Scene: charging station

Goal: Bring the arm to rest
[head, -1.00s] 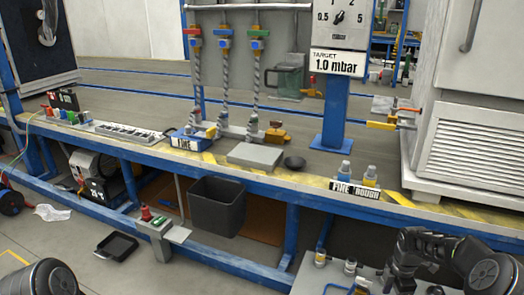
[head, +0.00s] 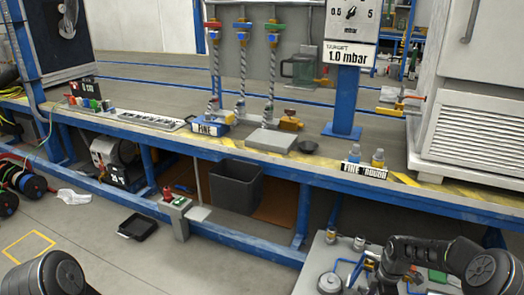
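My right arm (head: 435,255) comes in at the lower right, dark and bent, over a low grey board. Its gripper (head: 388,278) is at or near the bottom edge, dark and partly cut off, so its fingers cannot be made out. I see nothing clearly held. My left arm (head: 50,276) shows only as a round dark joint at the lower left corner. My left gripper is outside the picture.
A blue-framed workbench (head: 300,170) crosses the view, bearing valves (head: 242,40), a gauge (head: 350,25) and small bottles (head: 378,157). Below are a dark bin (head: 236,185), a black tray (head: 138,227) and a grey board (head: 312,262). Floor at left front is mostly clear.

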